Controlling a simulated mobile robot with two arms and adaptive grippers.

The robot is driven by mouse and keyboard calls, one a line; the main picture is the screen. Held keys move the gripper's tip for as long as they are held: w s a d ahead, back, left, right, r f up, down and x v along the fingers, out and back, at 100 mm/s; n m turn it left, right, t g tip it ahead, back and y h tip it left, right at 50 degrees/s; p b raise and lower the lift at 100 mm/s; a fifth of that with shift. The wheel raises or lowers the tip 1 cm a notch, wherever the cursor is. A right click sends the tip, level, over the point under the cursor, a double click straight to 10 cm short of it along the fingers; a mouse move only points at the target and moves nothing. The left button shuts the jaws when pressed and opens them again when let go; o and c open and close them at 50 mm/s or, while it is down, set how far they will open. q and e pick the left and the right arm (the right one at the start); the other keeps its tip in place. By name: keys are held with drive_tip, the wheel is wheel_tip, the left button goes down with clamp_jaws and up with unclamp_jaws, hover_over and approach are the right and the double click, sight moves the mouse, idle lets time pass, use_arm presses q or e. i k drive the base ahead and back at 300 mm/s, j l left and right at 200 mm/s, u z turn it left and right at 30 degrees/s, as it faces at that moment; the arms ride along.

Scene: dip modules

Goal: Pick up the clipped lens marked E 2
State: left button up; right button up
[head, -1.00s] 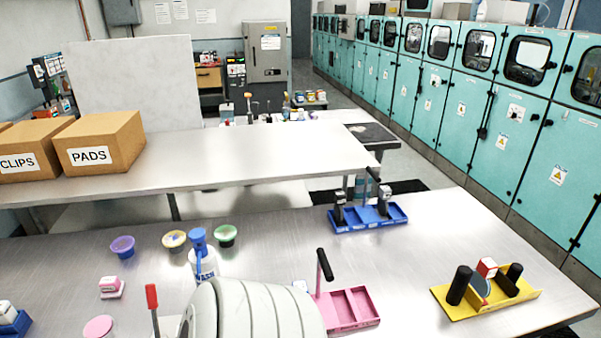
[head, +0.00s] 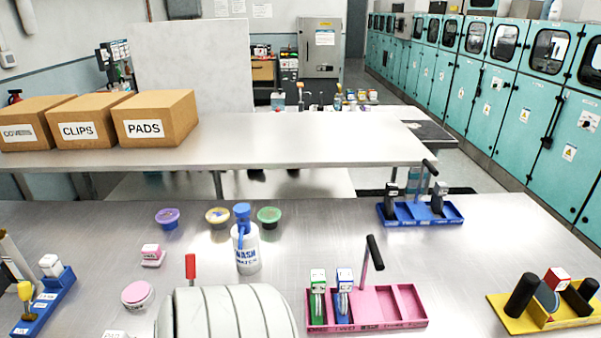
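No marking E 2 is legible in the head view. A red-and-white tagged piece with a bluish disc (head: 546,298) stands between black rollers in the yellow holder (head: 530,318) at the right. A green piece (head: 318,300) and a blue piece (head: 344,300), both with white tagged tops, stand upright side by side in the left slots of the pink tray (head: 385,325). Their small print is too small to read. I cannot tell which is the named lens. Neither gripper is in view.
A wash bottle (head: 246,255), purple (head: 168,218), yellow (head: 217,217) and green (head: 269,217) cups, a blue tray (head: 420,220) and a left blue holder (head: 45,305) stand on the metal table. A pale ribbed form hides the bottom edge.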

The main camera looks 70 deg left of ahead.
sight(344, 279)
drive_tip(key=j+u, duration=0.1)
drive_tip(key=u, duration=0.35)
drive_tip(key=i+j+u, duration=0.1)
drive_tip(key=u, duration=0.4)
drive_tip(key=i+u, duration=0.15)
drive_tip(key=u, duration=0.3)
drive_tip(key=i+u, duration=0.15)
drive_tip(key=u, duration=0.3)
drive_tip(key=k+j+z, duration=0.1)
drive_tip(key=k, duration=0.7)
